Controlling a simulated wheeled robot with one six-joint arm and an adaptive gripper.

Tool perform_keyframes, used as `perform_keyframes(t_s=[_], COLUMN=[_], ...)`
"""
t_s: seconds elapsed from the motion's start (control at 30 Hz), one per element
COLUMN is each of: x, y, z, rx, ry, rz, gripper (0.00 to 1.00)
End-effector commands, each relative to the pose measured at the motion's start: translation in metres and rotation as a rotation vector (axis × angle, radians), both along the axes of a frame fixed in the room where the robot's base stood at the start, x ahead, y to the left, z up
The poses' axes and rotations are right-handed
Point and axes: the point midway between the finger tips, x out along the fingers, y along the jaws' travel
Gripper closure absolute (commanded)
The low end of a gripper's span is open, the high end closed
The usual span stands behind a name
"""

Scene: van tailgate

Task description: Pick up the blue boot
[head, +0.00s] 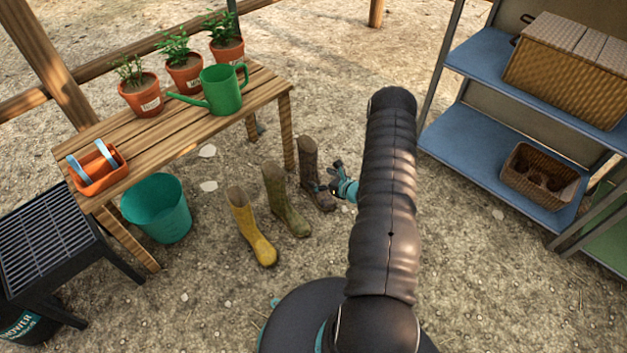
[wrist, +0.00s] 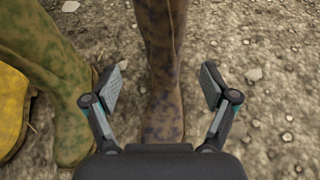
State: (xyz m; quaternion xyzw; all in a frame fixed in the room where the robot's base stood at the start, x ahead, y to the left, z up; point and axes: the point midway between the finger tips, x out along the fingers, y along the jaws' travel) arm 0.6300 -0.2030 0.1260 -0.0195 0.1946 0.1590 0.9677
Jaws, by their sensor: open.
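No plainly blue boot shows. Three boots stand in a row on the gravel: a yellow boot (head: 250,228), a mottled green boot (head: 285,203) and a brown boot with dark bluish-purple blotches (head: 309,165). My gripper (head: 326,178) is at the right side of the brown boot. In the wrist view my gripper (wrist: 163,82) is open, with one finger on each side of the brown boot (wrist: 160,45) and gaps to both. The green boot (wrist: 45,70) is close beyond the left finger, and the yellow boot (wrist: 12,110) is at the left edge.
A wooden table (head: 170,140) with potted plants, a green watering can (head: 221,90) and an orange caddy (head: 97,170) stands left of the boots. A teal bucket (head: 158,208) is below it. A blue shelf unit (head: 480,140) stands at right. Gravel in front is clear.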

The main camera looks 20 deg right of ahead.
Motion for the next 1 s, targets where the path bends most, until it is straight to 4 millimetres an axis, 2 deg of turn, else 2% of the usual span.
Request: perform_keyframes(t_s=[0.27, 0.6, 0.9, 1.0], x=[0.016, 0.054, 0.057, 0.057], y=[0.005, 0.013, 0.014, 0.014], z=[-0.008, -0.025, -0.026, -0.026], rx=[0.001, 0.0, 0.001, 0.001], ry=[0.0, -0.001, 0.0, 0.0], rz=[0.002, 0.002, 0.001, 0.001], gripper=[0.15, 0.15, 0.15, 0.4])
